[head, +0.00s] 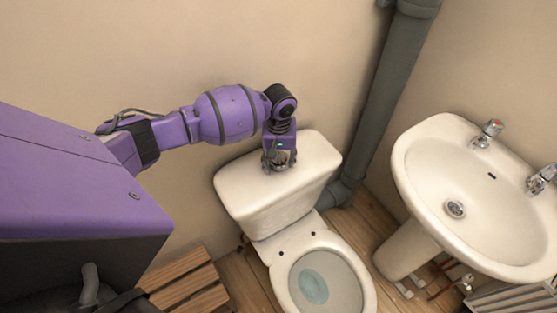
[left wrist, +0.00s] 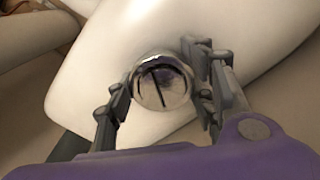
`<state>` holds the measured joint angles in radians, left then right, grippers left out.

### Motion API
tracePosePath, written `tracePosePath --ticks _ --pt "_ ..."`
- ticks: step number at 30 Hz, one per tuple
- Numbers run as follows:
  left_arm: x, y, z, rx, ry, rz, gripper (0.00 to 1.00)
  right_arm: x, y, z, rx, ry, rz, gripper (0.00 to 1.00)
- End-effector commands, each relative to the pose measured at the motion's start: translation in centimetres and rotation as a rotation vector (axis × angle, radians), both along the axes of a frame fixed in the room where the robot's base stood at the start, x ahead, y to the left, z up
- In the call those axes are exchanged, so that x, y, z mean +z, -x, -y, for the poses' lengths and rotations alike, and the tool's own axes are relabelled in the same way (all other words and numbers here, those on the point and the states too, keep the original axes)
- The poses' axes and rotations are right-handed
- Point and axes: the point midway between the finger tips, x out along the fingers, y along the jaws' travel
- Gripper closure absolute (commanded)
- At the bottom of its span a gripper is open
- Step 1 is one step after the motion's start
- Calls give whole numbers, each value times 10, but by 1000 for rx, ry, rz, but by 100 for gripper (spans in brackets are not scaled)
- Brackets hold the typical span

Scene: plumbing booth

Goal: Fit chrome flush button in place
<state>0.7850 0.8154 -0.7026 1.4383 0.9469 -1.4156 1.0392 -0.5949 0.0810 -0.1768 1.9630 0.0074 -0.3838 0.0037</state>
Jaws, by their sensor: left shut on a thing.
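The chrome flush button (left wrist: 162,82) is a round, shiny disc with a dark line across its face. In the left wrist view it sits between the two fingers of my left gripper (left wrist: 160,88), which is shut on it. In the head view my left gripper (head: 279,160) points down at the top of the white cistern lid (head: 239,181). The button shows there only as a small bright patch at the fingertips. The fingers hide the lid under it, so I cannot tell whether it touches the lid or is seated in a hole. My right gripper is not in view.
The toilet bowl (head: 285,278) stands in front of the cistern. A grey waste pipe (head: 387,82) runs down the wall to the right. A white basin (head: 425,160) with two taps is at the right. A slatted wooden piece (head: 187,283) lies at the lower left.

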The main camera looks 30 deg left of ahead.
Motion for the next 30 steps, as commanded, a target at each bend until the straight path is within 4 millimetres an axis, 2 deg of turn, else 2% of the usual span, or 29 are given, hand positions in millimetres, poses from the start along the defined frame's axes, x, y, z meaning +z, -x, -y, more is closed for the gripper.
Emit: tracePosePath --ticks 1,9,10,15,30 --pt "-30 16 4 1 5 -32 94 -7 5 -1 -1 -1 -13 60" --pt "-33 17 3 1 4 -34 94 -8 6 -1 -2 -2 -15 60" --pt "-33 17 3 1 4 -34 49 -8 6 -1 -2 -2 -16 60" --pt "-33 18 4 0 6 -36 28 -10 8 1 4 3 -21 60" --pt "-22 13 3 -2 4 -25 28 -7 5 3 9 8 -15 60"
